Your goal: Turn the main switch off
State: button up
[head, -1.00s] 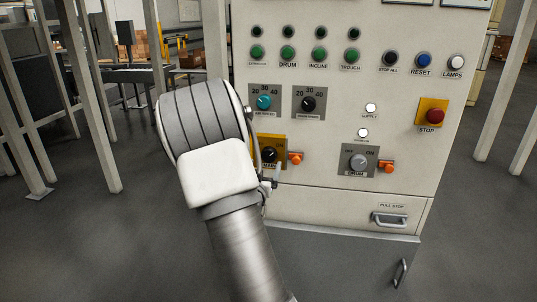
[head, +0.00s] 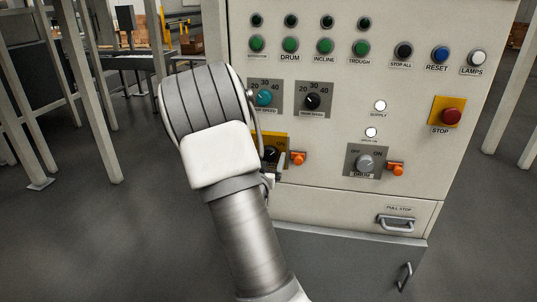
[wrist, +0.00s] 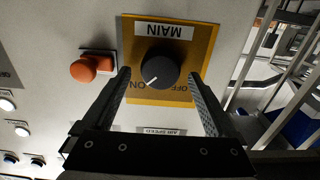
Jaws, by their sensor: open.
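The main switch is a black round knob (wrist: 163,68) on a yellow plate (wrist: 203,32) labelled MAIN, upside down in the wrist view. Its white mark points to the lower left, toward the ON label. My gripper (wrist: 160,76) is open, with one finger on each side of the knob in the picture. I cannot tell whether either finger touches it. In the head view the main switch knob (head: 271,153) and its yellow plate (head: 280,138) are partly hidden behind my arm, and my gripper is mostly hidden too.
An orange fitting (wrist: 84,69) sticks out beside the yellow plate, near one finger. The air speed dial (head: 264,97) is above the main switch. The drum switch (head: 365,162) and red stop button (head: 452,116) are farther right. Posts stand left of the cabinet.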

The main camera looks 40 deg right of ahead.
jog(key=shift+c, duration=0.2)
jog(key=c, duration=1.3)
